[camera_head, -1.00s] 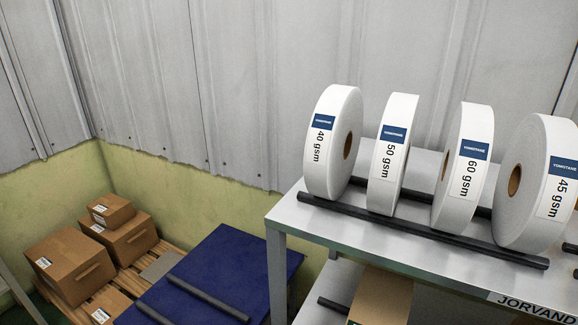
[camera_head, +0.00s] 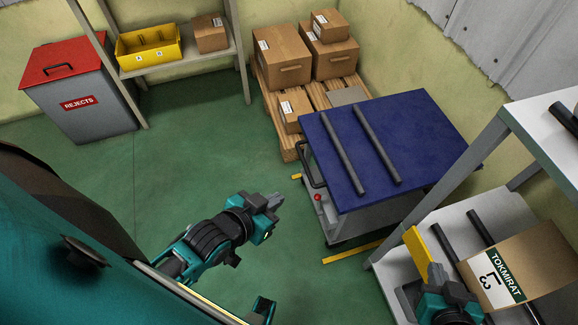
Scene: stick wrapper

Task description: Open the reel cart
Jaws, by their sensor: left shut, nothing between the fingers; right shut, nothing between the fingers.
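A low cart with a blue top (camera_head: 425,135) stands right of the middle in the head view and looks like the reel cart. Two dark bars lie across its top, and no reel sits on them. A dark handle (camera_head: 313,165) is on its left end, with a red button (camera_head: 318,197) below. My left gripper (camera_head: 273,201) is shut and empty, in front of the cart's left end and apart from it in the picture. My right gripper (camera_head: 437,270) is shut and empty at the lower right, in front of the shelf; its wrist is partly cut off.
A shelf rack (camera_head: 440,212) at right holds a TOKMIRAT carton (camera_head: 540,262), dark bars and a yellow piece (camera_head: 418,255). A pallet (camera_head: 290,135) with cartons stands behind the cart. A red-lidded rejects bin (camera_head: 75,65) is at back left. Green floor (camera_head: 190,150) is clear in the middle.

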